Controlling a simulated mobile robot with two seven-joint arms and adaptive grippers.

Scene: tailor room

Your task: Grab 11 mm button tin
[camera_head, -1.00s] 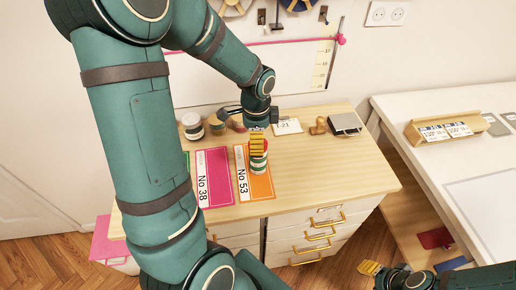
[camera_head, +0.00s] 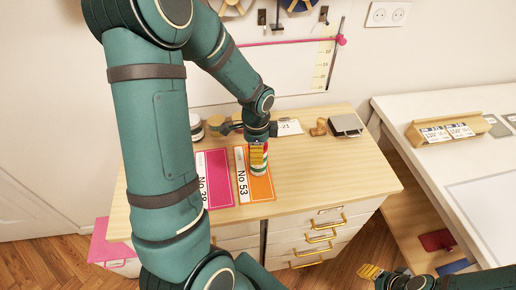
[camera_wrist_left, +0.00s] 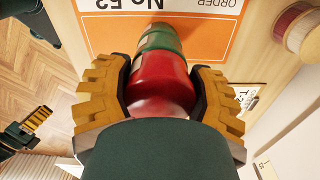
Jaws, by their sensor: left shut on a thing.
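A stack of round tins stands on the orange No 53 card (camera_head: 258,185). In the left wrist view the stack shows a red tin (camera_wrist_left: 158,80) in front of a green-banded tin (camera_wrist_left: 157,40). Their size labels cannot be read, so I cannot tell which is the 11 mm button tin. My left gripper (camera_head: 258,158) points down over the stack. Its yellow fingers are shut on the red tin, one on each side, in the wrist view (camera_wrist_left: 160,98). My right gripper (camera_head: 371,271) is far off at the lower right; its opening is unclear.
A pink No 38 card (camera_head: 220,175) lies left of the orange one. Another tin (camera_head: 197,130) stands at the back left, partly behind my arm. A wooden stamp (camera_head: 319,127) and a grey box (camera_head: 346,124) stand at the back right. The wooden top's right side is clear.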

